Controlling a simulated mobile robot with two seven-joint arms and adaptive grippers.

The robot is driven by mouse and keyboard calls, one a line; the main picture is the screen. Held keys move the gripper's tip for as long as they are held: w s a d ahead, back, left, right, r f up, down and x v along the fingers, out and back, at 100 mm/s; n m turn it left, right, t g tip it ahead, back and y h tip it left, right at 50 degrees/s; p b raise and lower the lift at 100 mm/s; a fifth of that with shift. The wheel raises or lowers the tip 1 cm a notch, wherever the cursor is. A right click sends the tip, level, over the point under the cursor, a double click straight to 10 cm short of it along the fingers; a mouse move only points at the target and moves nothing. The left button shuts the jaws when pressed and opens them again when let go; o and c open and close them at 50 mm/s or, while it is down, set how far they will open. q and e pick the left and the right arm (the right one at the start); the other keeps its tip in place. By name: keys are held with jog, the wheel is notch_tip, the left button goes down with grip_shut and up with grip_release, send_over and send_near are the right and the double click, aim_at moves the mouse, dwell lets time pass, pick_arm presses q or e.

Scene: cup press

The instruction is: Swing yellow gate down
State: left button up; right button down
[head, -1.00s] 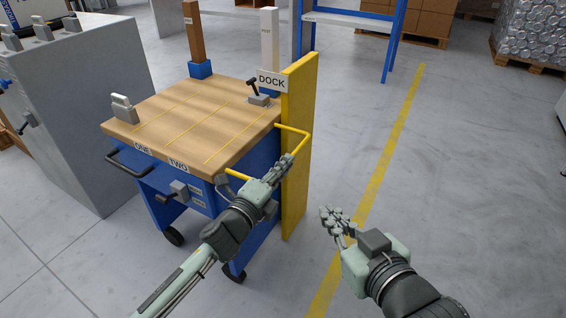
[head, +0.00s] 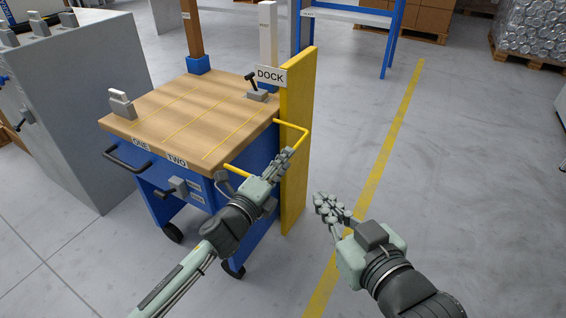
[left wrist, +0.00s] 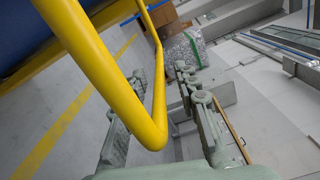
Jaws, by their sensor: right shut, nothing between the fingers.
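The yellow gate (head: 292,125) is a thin bent bar that sticks out from the right side of the blue cart, level and just below the wooden top. My left gripper (head: 284,163) is at its outer bar and hides part of it. In the left wrist view the yellow bar (left wrist: 112,88) runs close in front, its bend lying between my spread fingers (left wrist: 160,132). I cannot tell whether the fingers touch it. My right gripper (head: 330,208) is shut and empty, over the floor right of the cart.
The cart's wooden top (head: 190,112) carries small grey fittings. A grey cabinet (head: 80,110) stands at left. The floor at right is free, with a yellow line (head: 385,155).

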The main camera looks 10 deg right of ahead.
pick_arm(q)
jog(key=shift+s, duration=0.1)
jog(key=v, duration=1.1)
jog(key=shift+s+a, duration=0.25)
jog(key=shift+s, duration=0.05)
